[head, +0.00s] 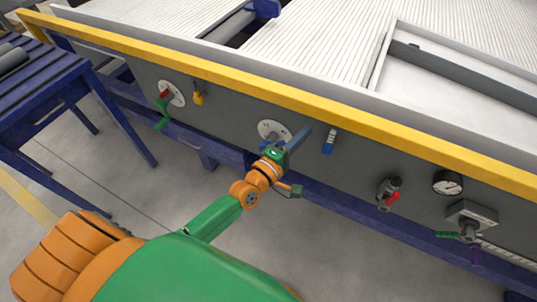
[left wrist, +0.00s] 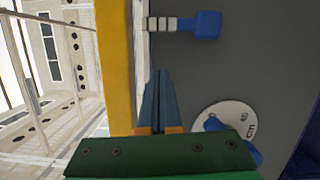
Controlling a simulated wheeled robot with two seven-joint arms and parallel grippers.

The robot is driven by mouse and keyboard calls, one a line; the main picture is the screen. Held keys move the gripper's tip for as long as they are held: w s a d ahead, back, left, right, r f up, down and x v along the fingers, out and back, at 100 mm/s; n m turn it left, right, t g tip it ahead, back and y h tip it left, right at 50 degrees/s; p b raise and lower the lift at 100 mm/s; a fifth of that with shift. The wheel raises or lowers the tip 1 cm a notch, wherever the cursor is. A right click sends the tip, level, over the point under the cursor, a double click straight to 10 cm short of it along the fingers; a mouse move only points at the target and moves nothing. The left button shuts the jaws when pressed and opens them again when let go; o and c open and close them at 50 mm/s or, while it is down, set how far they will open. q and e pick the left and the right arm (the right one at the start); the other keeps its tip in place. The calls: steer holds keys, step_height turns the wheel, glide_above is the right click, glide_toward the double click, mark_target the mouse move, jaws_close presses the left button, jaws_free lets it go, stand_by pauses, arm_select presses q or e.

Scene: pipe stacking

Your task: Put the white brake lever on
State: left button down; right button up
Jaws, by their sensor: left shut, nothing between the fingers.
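My left gripper (head: 303,134) is shut and empty in front of the grey panel. Its closed fingers also show in the left wrist view (left wrist: 158,78). A round white dial (head: 270,128) with a blue handle sits just left of the fingers, partly hidden by the gripper. The dial shows in the left wrist view (left wrist: 232,112), right of the fingers. A small lever with a white-banded stem and blue end (head: 329,143) is just right of the fingers, apart from them. It shows at the top of the left wrist view (left wrist: 190,25). I cannot tell which one is the brake lever.
Left along the panel are another white dial (head: 172,92) with a red and green handle and a yellow lever (head: 198,95). Right are a red-handled valve (head: 388,193), a gauge (head: 447,183) and a switch box (head: 471,214). A yellow rail (head: 250,98) runs above.

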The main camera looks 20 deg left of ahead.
arm_select(q)
steer(key=v, duration=1)
